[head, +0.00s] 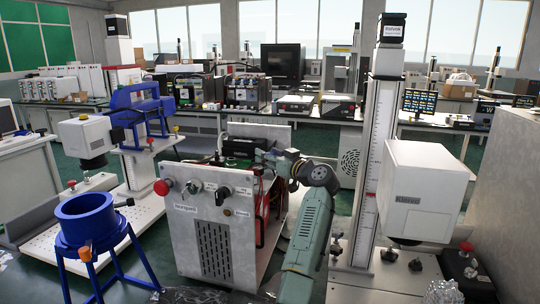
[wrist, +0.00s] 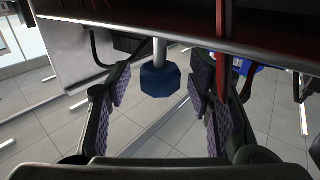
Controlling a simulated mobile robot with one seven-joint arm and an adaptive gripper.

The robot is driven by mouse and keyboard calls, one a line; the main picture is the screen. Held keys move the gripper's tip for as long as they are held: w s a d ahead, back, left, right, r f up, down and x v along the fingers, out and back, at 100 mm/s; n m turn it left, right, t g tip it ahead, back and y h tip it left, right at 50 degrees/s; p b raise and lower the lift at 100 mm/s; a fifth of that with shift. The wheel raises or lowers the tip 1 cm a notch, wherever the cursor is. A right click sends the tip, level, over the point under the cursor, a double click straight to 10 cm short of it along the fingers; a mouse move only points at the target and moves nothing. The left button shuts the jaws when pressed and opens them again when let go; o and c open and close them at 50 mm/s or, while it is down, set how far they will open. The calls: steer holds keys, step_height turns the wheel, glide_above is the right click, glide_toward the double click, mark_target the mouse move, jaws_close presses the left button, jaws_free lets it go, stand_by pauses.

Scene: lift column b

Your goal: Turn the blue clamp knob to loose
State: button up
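The blue clamp knob (wrist: 160,79) is a dark blue faceted knob on a pale metal shaft, just above the middle of the wrist view. My gripper (wrist: 159,86) is open, with its purple ridged pads to the left and right of the knob. A gap shows on both sides, and neither pad visibly touches it. How far the knob lies between the fingertips in depth is hard to tell. In the head view my arm (head: 312,222) reaches up to the grey cabinet's right side. I cannot make out the clamp knob in the head view.
A grey cabinet (head: 212,235) with a red button stands beside my arm. A white lift column (head: 376,160) with a boxy head (head: 425,190) stands to the right. A blue ring stand (head: 92,220) is at left. A dark edge and a red post (wrist: 221,70) lie close to my fingers.

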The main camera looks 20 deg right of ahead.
jaws_close()
steer(key=shift+f+m+h+b, duration=0.2)
steer(key=shift+m+h+b, duration=0.25)
steer(key=shift+h, duration=0.15)
steer(key=shift+a+m+t+h, duration=0.1)
steer(key=shift+m+t+h, duration=0.25)
steer(key=shift+h, duration=0.25)
steer(key=shift+r+m+h, duration=0.15)
steer(key=shift+m+h, duration=0.65)
steer(key=shift+h, duration=0.5)
steer(key=shift+o, duration=0.4)
jaws_free()
steer(key=s, duration=0.7)
steer(key=shift+s+d, duration=0.25)
steer(key=shift+s, duration=0.05)
